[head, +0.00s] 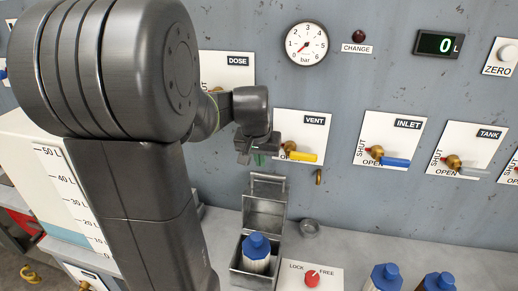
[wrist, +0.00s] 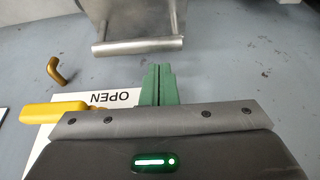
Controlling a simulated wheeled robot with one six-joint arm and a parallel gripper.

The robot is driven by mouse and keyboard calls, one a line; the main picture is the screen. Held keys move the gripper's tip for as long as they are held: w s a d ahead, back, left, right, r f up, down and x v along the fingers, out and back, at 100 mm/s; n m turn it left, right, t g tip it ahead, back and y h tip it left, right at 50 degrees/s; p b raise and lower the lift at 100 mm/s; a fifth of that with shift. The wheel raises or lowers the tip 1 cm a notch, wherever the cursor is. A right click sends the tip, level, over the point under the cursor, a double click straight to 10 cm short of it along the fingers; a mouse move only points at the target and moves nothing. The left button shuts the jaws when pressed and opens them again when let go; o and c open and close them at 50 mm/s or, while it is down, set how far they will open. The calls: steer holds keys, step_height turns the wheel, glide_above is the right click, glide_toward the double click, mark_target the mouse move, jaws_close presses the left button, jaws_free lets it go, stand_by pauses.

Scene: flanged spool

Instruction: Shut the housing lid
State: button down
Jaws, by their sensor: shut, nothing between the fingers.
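The metal housing (head: 237,270) stands on the bench, with a blue-capped bottle (head: 256,252) inside it. Its lid (head: 264,213) is open and stands up at the back, with a bar handle (head: 268,177) along its top edge. In the wrist view the lid (wrist: 130,14) and its handle (wrist: 138,46) show at the top. My gripper (head: 258,159) is just above the handle in the head view. In the wrist view its green fingers (wrist: 158,80) are together and empty, with their tips close to the handle. I cannot tell whether they touch it.
The VENT valve's yellow lever (head: 303,156) is right of my gripper, with a brass spout (head: 318,177) below. A LOCK/FREE knob (head: 312,277) is beside the housing, pointer unclear. A small round cup (head: 309,228) and blue-capped bottles (head: 384,277) stand to the right.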

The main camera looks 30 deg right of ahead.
steer(key=shift+x, duration=1.35)
